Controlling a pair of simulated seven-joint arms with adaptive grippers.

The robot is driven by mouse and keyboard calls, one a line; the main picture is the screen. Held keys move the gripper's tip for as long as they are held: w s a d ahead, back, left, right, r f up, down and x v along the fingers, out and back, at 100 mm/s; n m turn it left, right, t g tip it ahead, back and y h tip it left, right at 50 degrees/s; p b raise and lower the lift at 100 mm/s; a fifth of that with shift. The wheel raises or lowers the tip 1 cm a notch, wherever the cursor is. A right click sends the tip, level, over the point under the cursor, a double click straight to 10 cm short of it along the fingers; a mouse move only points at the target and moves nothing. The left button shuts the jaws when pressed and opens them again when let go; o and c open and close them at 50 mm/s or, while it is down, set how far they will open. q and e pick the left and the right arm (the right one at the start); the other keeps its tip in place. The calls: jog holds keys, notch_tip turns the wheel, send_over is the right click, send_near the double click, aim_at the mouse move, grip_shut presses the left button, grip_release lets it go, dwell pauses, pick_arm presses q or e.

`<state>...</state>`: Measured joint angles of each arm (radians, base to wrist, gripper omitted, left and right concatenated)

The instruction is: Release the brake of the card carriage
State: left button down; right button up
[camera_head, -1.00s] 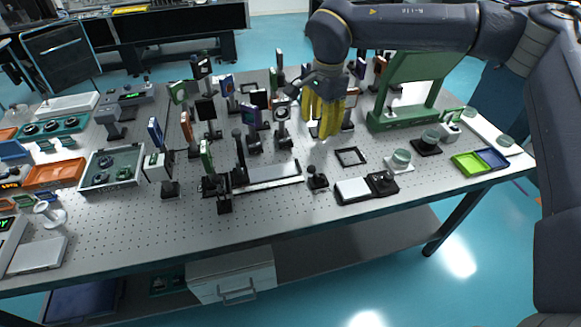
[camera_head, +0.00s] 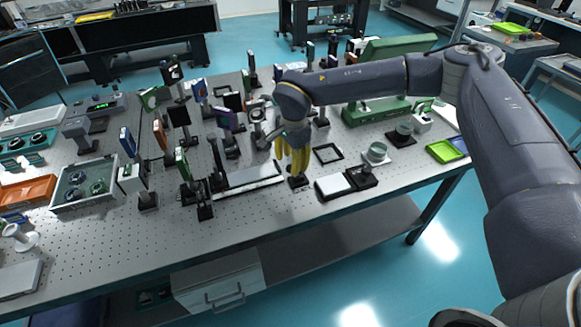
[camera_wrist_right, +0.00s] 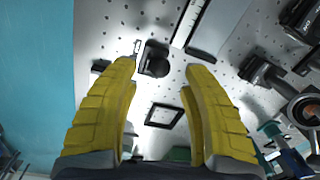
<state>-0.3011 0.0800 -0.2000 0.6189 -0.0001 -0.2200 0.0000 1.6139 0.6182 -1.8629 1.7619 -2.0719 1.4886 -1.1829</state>
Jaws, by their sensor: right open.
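My right gripper (camera_head: 296,172) is open and empty, its yellow fingers pointing down over the table. Below it is a small black block with a round knob (camera_head: 299,182). In the right wrist view this knob (camera_wrist_right: 155,62) lies between the open fingertips (camera_wrist_right: 160,67), apparently untouched. Beside it is a pale flat rail (camera_head: 250,179), whose end also shows in the wrist view (camera_wrist_right: 192,22). Black upright mounts (camera_head: 216,165) stand at the rail's left end. I cannot tell for sure which part is the card carriage. My left gripper is not in view.
A black base with a white pad (camera_head: 332,187) is to the right. Several optic mounts crowd the table behind and left. The perforated front strip (camera_head: 150,240) is clear.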

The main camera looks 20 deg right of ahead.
aim_at(291, 165)
jog(key=shift+w+f, duration=0.1)
jog(key=shift+f, duration=1.4)
